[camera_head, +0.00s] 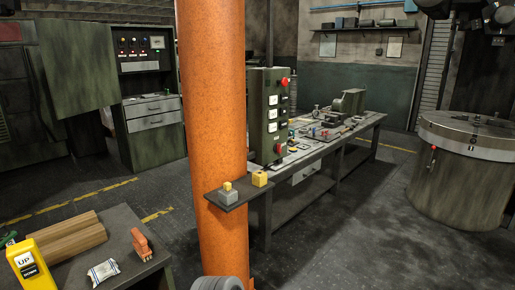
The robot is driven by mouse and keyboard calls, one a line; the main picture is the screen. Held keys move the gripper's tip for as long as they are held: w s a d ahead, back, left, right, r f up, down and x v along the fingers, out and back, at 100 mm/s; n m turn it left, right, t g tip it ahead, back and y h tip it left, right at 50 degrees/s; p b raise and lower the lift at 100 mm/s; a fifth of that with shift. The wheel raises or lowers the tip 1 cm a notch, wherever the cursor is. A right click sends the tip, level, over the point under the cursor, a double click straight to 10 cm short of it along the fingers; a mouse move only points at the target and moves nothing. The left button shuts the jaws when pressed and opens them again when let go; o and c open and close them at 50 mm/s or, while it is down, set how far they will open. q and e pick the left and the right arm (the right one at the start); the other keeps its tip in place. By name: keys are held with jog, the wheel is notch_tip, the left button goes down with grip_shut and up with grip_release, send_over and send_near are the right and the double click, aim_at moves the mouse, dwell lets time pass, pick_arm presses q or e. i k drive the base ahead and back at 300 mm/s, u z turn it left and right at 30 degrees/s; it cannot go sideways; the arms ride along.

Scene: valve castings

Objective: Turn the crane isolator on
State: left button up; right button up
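No part is clearly labelled as the crane isolator. A green control box (268,112) stands on the workbench just right of the orange column, with several pale labelled switches on its front. A red knob (285,82) sits near its top and another red part (279,148) near its bottom; their positions are too small to read. A yellow pendant (30,265) marked UP is at the lower left, with a second dark button below. Neither of my grippers shows clearly. A grey rounded part (218,283) at the bottom edge cannot be identified.
The orange column (212,130) stands in the centre, with a small shelf (238,196) holding blocks. A long workbench (340,140) is behind. A near table (120,248) holds wood, a packet and an orange item. A round machine (465,165) is right. Floor between is clear.

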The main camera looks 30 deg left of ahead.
aim_at(278, 147)
jog(key=u, duration=1)
jog(key=i, duration=0.35)
